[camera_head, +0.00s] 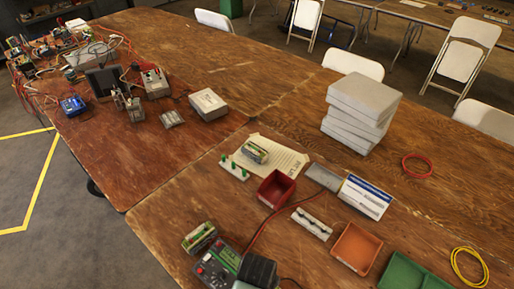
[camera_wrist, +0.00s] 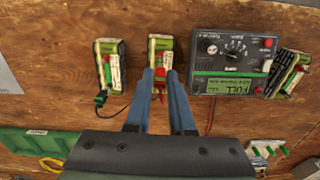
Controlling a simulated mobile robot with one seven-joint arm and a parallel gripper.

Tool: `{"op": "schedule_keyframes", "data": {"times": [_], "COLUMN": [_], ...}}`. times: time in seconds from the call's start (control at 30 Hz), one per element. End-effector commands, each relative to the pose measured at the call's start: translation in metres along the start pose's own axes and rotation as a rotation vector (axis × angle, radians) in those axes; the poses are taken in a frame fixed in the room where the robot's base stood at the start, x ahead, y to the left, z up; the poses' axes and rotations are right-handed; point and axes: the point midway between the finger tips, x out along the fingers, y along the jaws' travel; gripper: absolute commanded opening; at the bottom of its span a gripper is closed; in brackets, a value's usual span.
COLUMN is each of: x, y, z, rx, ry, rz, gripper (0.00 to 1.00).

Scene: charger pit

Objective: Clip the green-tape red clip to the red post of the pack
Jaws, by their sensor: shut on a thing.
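In the wrist view my gripper (camera_wrist: 161,80), with two blue fingers, is shut on a small red clip (camera_wrist: 160,74). It is at the near end of a green-and-white pack (camera_wrist: 161,44). Some red shows on the pack just beyond the fingertips; I cannot tell whether the clip touches the post. Green tape on the clip cannot be made out. A second pack (camera_wrist: 109,67) stands to the left, with a black clip and lead at its lower end. The charger (camera_wrist: 233,62), its display reading "FULL", stands to the right; it also shows in the head view (camera_head: 217,266).
Another pack (camera_wrist: 288,72) lies right of the charger. A green tray (camera_wrist: 32,141) and yellow coil (camera_wrist: 52,165) lie lower left. The head view shows a red bin (camera_head: 276,190), an orange tray (camera_head: 356,248), stacked grey boxes (camera_head: 360,110) and a red lead (camera_head: 263,226) across the table.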

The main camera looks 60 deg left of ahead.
Motion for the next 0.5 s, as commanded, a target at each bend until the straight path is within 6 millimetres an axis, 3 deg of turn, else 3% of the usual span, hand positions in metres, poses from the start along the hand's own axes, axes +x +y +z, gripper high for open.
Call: {"op": "schedule_keyframes", "data": {"times": [0.5], "x": [0.033], "y": [0.0], "z": [0.0], "rx": [0.0], "ry": [0.001], "rz": [0.0], "gripper": [0.0]}}
